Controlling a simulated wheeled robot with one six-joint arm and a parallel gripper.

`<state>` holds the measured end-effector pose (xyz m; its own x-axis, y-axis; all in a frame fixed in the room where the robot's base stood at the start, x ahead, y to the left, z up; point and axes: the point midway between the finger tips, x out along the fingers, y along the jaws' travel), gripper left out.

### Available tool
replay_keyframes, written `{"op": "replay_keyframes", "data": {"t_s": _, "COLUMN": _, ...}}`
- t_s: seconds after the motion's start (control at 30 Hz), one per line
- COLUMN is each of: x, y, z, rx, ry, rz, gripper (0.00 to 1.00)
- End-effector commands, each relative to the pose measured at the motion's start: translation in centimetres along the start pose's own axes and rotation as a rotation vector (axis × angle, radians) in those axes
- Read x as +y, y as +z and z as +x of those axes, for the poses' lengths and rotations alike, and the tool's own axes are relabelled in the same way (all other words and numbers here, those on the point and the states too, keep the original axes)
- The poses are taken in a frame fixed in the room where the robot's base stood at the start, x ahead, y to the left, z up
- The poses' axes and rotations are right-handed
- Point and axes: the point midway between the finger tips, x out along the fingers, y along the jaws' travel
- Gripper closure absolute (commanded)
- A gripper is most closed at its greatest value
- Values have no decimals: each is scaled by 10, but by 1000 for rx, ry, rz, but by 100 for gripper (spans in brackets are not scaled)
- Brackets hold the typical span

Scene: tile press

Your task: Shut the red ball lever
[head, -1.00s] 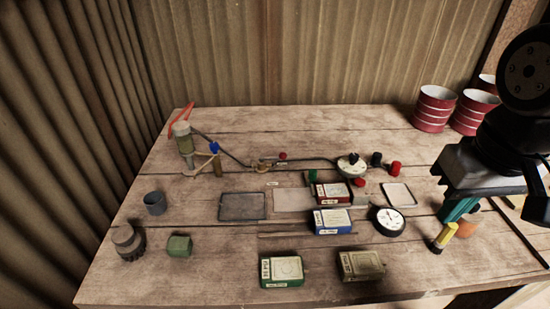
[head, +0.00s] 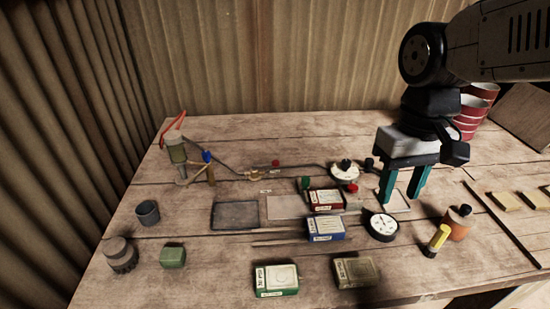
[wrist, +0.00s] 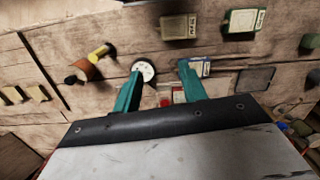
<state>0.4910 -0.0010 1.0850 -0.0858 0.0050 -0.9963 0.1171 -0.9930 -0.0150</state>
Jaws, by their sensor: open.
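The red ball (head: 275,163) is small and sits beside the brass valve (head: 254,175) on the grey pipe, at the back middle of the table in the head view. Its lever arm is too small to make out clearly. My gripper (head: 400,196) is open and empty, pointing down on the right, well to the right of the red ball. In the wrist view my gripper (wrist: 160,72) has its teal fingers apart, with the white dial gauge (wrist: 145,70) showing close to the left finger. I cannot make out the red ball there.
A hand pump (head: 177,150) with a red handle and a blue ball (head: 207,156) stand left of the valve. A round regulator (head: 344,171) lies between valve and gripper. Red (head: 325,200) and blue (head: 326,227) boxes sit in front.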

Motion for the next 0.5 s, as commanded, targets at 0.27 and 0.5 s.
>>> {"op": "replay_keyframes", "data": {"t_s": 0.27, "x": -36, "y": -111, "z": 11, "rx": -99, "ry": -32, "rz": -199, "gripper": 58}}
{"op": "replay_keyframes", "data": {"t_s": 0.5, "x": -81, "y": -214, "z": 43, "rx": -136, "ry": -73, "rz": -423, "gripper": 58}}
